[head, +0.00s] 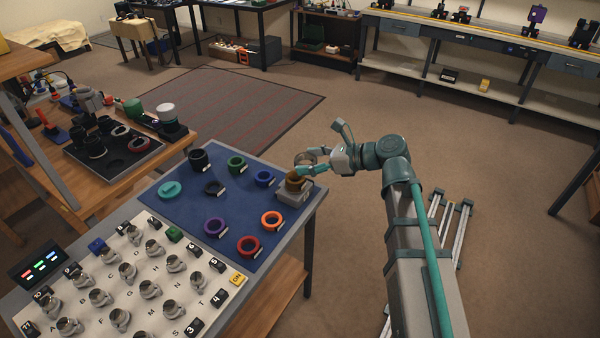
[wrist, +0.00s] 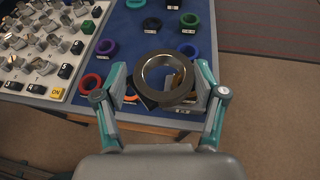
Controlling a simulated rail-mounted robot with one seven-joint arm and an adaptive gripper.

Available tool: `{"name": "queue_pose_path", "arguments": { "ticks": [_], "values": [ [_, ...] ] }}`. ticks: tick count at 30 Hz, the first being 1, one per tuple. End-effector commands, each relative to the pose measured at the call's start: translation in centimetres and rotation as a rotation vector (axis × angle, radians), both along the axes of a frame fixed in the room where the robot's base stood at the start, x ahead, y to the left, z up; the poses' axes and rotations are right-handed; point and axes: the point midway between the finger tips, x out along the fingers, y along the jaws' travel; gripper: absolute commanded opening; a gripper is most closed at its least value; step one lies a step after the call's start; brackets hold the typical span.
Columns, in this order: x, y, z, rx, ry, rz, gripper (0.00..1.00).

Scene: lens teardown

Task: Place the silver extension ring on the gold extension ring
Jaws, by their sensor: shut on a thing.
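The silver extension ring (head: 305,157) is held between the fingers of my gripper (head: 316,163), above the right corner of the blue mat. In the wrist view the silver ring (wrist: 163,100) lies roughly flat between the two teal-linked fingers. The gold extension ring (head: 294,180) sits on a small grey stand (head: 295,197) just below the held ring. The two rings look apart in the head view. In the wrist view the gold ring is mostly hidden behind the silver one, so their exact alignment is hard to tell.
Other rings lie on the blue mat (head: 190,213), among them a red one (head: 248,246), an orange one (head: 272,221), a purple one (head: 215,227) and a blue one (head: 264,178). A white board (head: 185,310) with several metal parts stands at the front left.

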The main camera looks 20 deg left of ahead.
Motion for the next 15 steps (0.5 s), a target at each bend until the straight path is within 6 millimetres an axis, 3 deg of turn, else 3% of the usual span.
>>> {"name": "queue_pose_path", "arguments": {
  "ticks": [3, 9, 15],
  "values": [
    [2.3, 1.9, -1.3, -0.001, 0.004, 0.001, 0.34],
    [4.0, 3.5, -4.6, 0.000, 0.002, -0.001, 0.34],
    [4.6, 4.1, -5.9, 0.000, 0.000, 0.000, 0.34]
  ]
}}
